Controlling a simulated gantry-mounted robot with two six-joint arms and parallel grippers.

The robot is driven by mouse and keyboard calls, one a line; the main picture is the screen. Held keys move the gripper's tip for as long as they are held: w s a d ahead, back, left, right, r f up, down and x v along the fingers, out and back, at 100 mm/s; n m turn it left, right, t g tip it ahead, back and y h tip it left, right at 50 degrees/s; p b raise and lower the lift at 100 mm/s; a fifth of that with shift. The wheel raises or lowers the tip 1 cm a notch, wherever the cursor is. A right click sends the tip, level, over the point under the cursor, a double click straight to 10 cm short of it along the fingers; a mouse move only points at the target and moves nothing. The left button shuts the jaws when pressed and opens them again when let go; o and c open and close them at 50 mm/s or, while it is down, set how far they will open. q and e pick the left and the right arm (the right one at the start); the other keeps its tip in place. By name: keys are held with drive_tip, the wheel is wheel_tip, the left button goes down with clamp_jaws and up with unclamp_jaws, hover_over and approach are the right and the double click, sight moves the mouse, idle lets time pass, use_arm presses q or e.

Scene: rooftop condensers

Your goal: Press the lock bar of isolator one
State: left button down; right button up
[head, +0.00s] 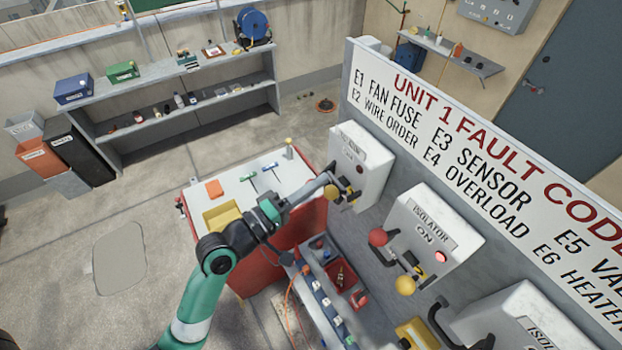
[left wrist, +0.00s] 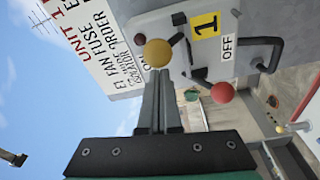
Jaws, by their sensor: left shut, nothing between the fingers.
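Isolator one (head: 372,154) is the grey-white box nearest the left end of the wall, with a dark red lamp on its front. In the left wrist view its face carries a yellow "1" label (left wrist: 206,24) and an OFF label (left wrist: 228,46). A yellow ball (left wrist: 157,53), a red ball (left wrist: 222,92) and a black handle (left wrist: 262,55) stand out from it. My left gripper (head: 328,186) is shut and empty in front of isolator one. In the left wrist view its fingertips (left wrist: 158,76) are right by the yellow ball; I cannot tell if they touch.
A second isolator (head: 435,232) with a lit red lamp and its own red and yellow balls stands to the right. Another isolator (head: 520,318) is at bottom right. A red-sided cart (head: 268,252) lies under my left arm. The fault-code board (head: 470,160) rises behind.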

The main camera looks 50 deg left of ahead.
use_arm(q)
drive_tip(key=s+a+b, duration=0.2)
drive_tip(key=s+a, duration=0.1)
drive_tip(key=s, duration=0.6)
use_arm(e)
drive_tip(key=shift+w+a+f, duration=0.15)
drive_tip(key=shift+a+f, duration=0.2)
drive_tip(key=shift+f, duration=0.25)
drive_tip(key=shift+w+a+f, duration=0.15)
drive_tip(key=shift+a+f, duration=0.2)
drive_tip(key=shift+f, duration=0.25)
